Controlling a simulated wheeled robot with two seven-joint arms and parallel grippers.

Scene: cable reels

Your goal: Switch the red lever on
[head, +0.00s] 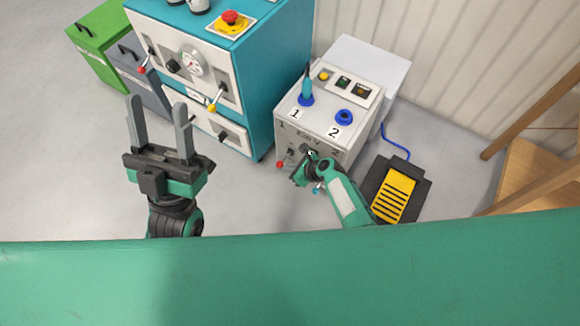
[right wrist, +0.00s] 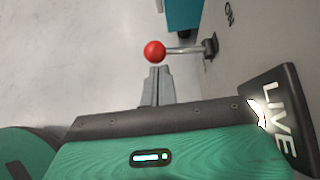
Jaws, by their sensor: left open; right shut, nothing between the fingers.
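The white box (head: 330,105) has a red-knobbed lever (head: 280,164) low at the left of its front panel. In the right wrist view the red ball (right wrist: 154,52) sits on a metal rod sticking out from the panel, with an "ON" mark (right wrist: 229,14) above its pivot. My right gripper (head: 297,180) is at the box front, just right of the lever. Its shut fingers (right wrist: 158,70) end right at the red ball; whether they touch it I cannot tell. My left gripper (head: 160,108) is open and empty, over the floor before the teal machine.
A teal machine (head: 262,75) with another red-knobbed lever (head: 142,70) and a yellow-knobbed lever (head: 212,107) stands left. A "LIVE" plate (right wrist: 280,115) is close beside my right gripper. A yellow pedal (head: 395,195) lies on the floor at right.

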